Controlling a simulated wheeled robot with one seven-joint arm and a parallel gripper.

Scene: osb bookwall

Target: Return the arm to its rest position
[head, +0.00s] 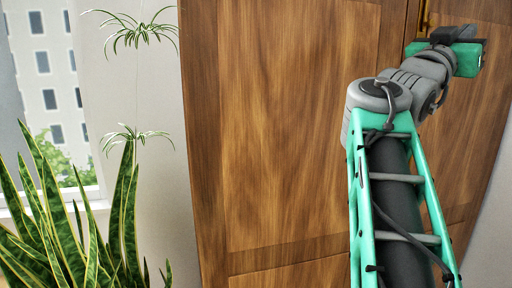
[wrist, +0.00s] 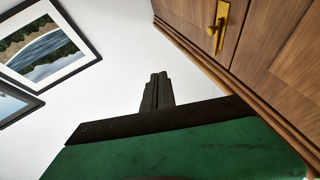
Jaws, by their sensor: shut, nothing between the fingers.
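My arm reaches up and away along the right side of the head view, in front of a wooden cabinet (head: 290,130). The teal hand at its end is at the upper right, with its fingers hard to make out there. In the wrist view my gripper (wrist: 157,90) shows as two black fingers pressed together with nothing between them. They stand against a white wall, apart from the cabinet, whose wooden doors (wrist: 285,60) fill the upper right.
A brass handle (wrist: 217,25) is on the cabinet front. Framed pictures (wrist: 50,45) hang on the white wall. A tall potted plant (head: 75,230) stands at lower left by a window (head: 45,90); small spider plants (head: 130,35) hang above it.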

